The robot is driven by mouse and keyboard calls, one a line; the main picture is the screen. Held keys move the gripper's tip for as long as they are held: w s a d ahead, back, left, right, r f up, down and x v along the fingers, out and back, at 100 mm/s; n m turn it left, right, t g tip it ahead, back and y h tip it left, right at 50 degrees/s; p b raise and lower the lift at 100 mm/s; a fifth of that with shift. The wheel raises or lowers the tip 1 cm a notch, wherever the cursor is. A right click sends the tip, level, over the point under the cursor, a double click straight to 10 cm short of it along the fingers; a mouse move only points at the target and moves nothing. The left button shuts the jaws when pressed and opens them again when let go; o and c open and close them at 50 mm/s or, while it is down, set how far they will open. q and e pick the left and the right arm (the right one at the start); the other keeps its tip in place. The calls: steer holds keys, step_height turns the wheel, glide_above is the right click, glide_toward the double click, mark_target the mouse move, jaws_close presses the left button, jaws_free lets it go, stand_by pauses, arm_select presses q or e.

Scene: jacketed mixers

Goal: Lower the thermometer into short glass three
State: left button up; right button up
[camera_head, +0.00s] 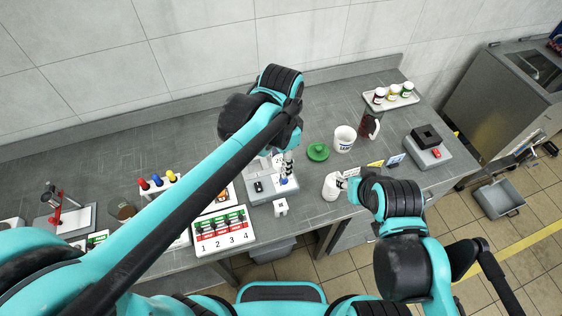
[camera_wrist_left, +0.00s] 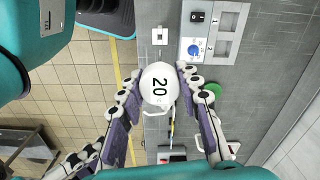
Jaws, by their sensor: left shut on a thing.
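My left gripper (camera_head: 288,170) points down over the counter in the head view. The stem is hidden behind that face. I cannot make out short glass three in either view. My right gripper (camera_head: 346,183) is mostly hidden by its own wrist in the head view, beside a white container (camera_head: 330,188).
A hotplate with a blue knob (camera_wrist_left: 194,48) stands beside the left gripper. A numbered rack (camera_head: 222,232) is in front. A green lid (camera_head: 318,152), a white mug (camera_head: 345,138) and a black-topped device (camera_head: 427,150) stand to the right. A tray of jars (camera_head: 391,96) is at the back.

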arm_select(q)
steer(key=shift+r+p, duration=2.25)
steer(key=shift+r, duration=0.85)
steer(key=shift+a+f, duration=0.1)
